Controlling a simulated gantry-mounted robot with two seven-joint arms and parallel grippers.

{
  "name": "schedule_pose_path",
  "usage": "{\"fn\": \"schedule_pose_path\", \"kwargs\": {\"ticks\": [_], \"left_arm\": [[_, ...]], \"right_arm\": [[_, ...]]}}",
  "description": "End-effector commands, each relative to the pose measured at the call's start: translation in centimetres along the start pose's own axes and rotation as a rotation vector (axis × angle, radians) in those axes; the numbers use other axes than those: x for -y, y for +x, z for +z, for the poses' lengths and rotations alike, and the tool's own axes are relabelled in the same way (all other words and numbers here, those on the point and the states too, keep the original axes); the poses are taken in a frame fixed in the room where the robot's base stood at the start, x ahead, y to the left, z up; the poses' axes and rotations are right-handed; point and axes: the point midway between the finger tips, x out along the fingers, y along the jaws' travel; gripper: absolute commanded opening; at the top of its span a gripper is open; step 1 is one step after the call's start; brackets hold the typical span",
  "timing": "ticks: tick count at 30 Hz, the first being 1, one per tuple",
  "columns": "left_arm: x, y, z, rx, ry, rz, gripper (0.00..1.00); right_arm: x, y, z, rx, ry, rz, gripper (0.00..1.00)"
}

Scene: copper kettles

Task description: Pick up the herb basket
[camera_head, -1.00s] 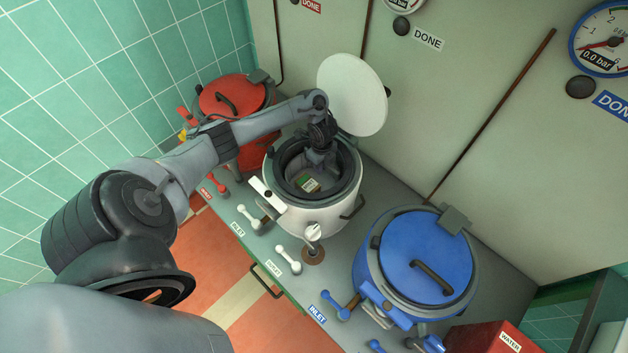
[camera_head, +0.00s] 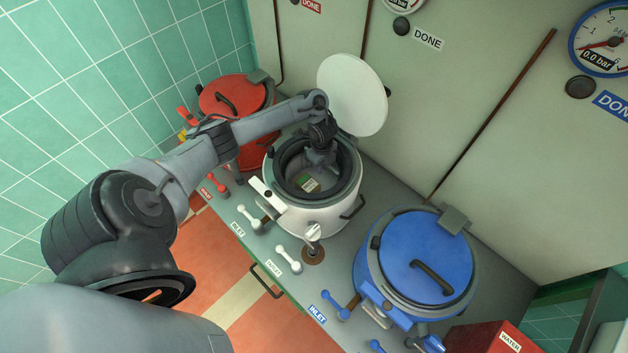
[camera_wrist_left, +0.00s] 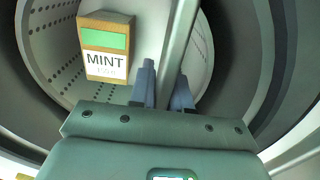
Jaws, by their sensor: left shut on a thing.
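The herb basket is a grey metal basket with perforated walls (camera_wrist_left: 68,75), sitting inside the open white kettle (camera_head: 310,217). In the left wrist view a box labelled MINT (camera_wrist_left: 107,48) lies in the basket; it shows small in the head view (camera_head: 307,184). A straight grey handle bar (camera_wrist_left: 181,35) crosses above the basket. My left gripper (camera_wrist_left: 165,82) is shut on this bar, one finger on each side. In the head view my left gripper (camera_head: 320,160) reaches down into the kettle mouth, fingertips hard to make out. My right gripper is not in view.
The white kettle's round lid (camera_head: 352,95) stands open behind my left wrist. A closed red kettle (camera_head: 235,95) is at the left, a closed blue kettle (camera_head: 415,265) at the right. Levers line the counter front. A red WATER box (camera_head: 490,338) is at lower right.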

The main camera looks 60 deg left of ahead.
Motion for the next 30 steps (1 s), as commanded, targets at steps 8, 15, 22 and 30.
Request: {"fn": "schedule_pose_path", "kwargs": {"ticks": [8, 15, 22, 30], "left_arm": [[0.1, -0.1, 0.0, 0.0, 0.0, -0.002, 0.0], [0.1, -0.6, 0.0, 0.0, 0.001, -0.002, 0.0], [0.1, -2.6, 0.1, 0.001, 0.002, -0.003, 0.0], [0.2, -7.7, 0.1, 0.002, 0.002, -0.005, 0.0]], "right_arm": [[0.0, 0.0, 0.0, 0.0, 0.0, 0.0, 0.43], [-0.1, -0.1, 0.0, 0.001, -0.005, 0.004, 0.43], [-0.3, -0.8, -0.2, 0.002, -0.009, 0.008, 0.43], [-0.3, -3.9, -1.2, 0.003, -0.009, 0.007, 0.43]]}}
